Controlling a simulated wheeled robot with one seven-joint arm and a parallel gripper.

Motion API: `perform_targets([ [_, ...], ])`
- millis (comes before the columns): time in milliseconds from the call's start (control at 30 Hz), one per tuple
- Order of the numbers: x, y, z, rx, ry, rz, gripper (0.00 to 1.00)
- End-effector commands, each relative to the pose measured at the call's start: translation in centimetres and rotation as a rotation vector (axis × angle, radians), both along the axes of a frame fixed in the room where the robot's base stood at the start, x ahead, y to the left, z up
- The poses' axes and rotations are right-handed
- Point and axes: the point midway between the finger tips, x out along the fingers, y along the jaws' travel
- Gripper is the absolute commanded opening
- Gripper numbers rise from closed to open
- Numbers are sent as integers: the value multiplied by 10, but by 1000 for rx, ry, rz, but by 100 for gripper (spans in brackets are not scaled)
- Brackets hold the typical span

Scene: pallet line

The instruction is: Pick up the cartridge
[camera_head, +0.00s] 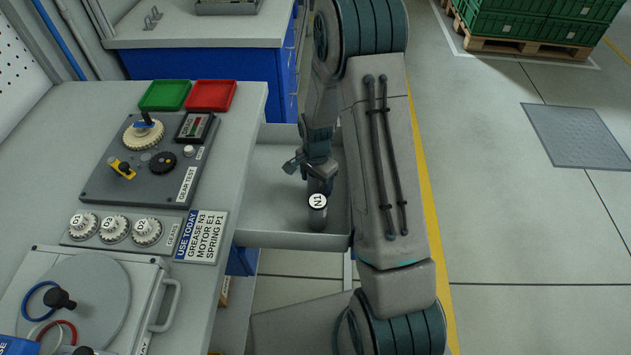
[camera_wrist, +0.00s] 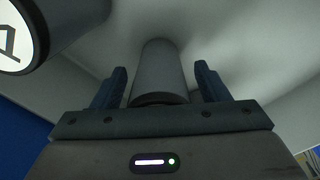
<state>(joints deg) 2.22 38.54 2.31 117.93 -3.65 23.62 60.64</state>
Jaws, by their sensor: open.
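A dark cartridge with a round white cap marked N1 (camera_head: 318,202) stands in the open grey drawer. My gripper (camera_head: 308,166) is over the drawer, just behind this cap in the head view. In the wrist view, my gripper (camera_wrist: 163,88) is open, with one blue finger on each side of a plain grey cylinder (camera_wrist: 160,68). Gaps show between the cylinder and both fingers. A dark cylinder with a white lettered cap (camera_wrist: 15,40) is cut off at the upper left there. I cannot tell which cylinder is N1; the letter is only partly visible.
The drawer (camera_head: 270,205) has raised walls close around my gripper.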

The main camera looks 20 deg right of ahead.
Motion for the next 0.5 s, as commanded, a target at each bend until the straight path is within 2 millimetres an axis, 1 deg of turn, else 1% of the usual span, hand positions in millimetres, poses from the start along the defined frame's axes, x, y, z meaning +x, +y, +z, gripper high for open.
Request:
perform_targets([
  [167,0,0,0,1,-1,0,68],
  [200,0,0,0,1,-1,0,65],
  [267,0,0,0,1,-1,0,49],
  [300,0,0,0,1,-1,0,38],
  [367,0,0,0,1,-1,0,21],
  [400,0,0,0,1,-1,0,14],
  [500,0,0,0,1,-1,0,14],
])
